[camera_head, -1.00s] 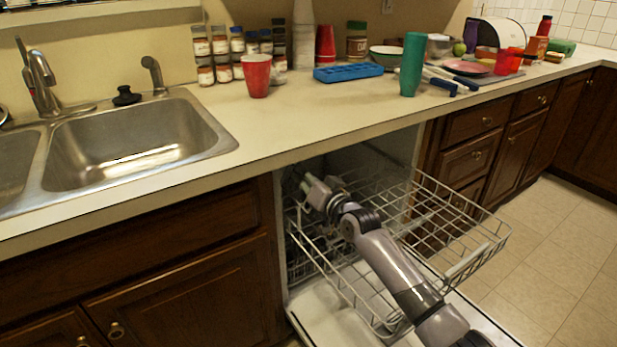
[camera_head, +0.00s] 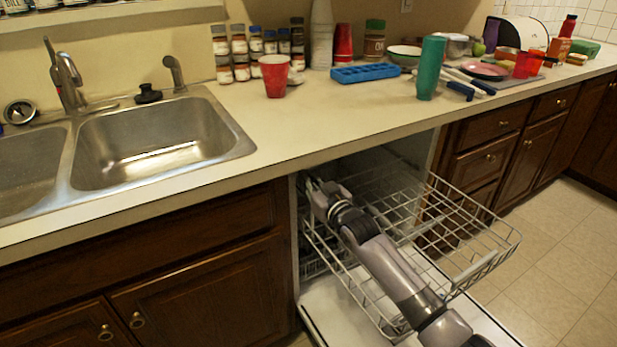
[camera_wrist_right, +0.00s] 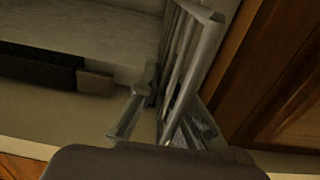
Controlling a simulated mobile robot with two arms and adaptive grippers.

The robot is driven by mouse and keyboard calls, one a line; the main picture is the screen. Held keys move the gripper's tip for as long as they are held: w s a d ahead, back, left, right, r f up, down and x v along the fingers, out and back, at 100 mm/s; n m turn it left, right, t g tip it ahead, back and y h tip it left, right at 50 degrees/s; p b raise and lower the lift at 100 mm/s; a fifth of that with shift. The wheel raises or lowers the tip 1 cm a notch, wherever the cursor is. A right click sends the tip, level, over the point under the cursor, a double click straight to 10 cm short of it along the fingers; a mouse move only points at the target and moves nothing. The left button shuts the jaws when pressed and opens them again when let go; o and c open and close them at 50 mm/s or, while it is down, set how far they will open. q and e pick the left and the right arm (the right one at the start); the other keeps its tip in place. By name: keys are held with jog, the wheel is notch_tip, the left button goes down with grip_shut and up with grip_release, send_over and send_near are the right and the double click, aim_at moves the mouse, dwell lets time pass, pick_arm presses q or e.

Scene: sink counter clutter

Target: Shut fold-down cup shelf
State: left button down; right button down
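The dishwasher's upper wire rack (camera_head: 487,262) is pulled out under the counter. My right arm reaches over its left side, and my right gripper (camera_head: 308,186) is deep in the opening by the left wall, mostly hidden by my own wrist. In the right wrist view, a slatted grey piece (camera_wrist_right: 188,62), apparently the cup shelf, stands steeply beyond the gripper. My right gripper's fingers (camera_wrist_right: 166,122) look apart, with the piece's lower end near or between them; contact cannot be told. The shelf is not clear in the head view. My left gripper is out of view.
The lowered dishwasher door (camera_head: 345,318) lies below the rack. The counter edge (camera_head: 330,152) overhangs the opening. A brown cabinet side (camera_wrist_right: 285,90) is at right in the wrist view. A red cup (camera_head: 275,76) and a green tumbler (camera_head: 431,68) stand on the counter.

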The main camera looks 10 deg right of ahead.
jog(key=shift+f, duration=0.15)
jog(key=c, duration=1.8)
grip_release()
jog(key=v, duration=1.2)
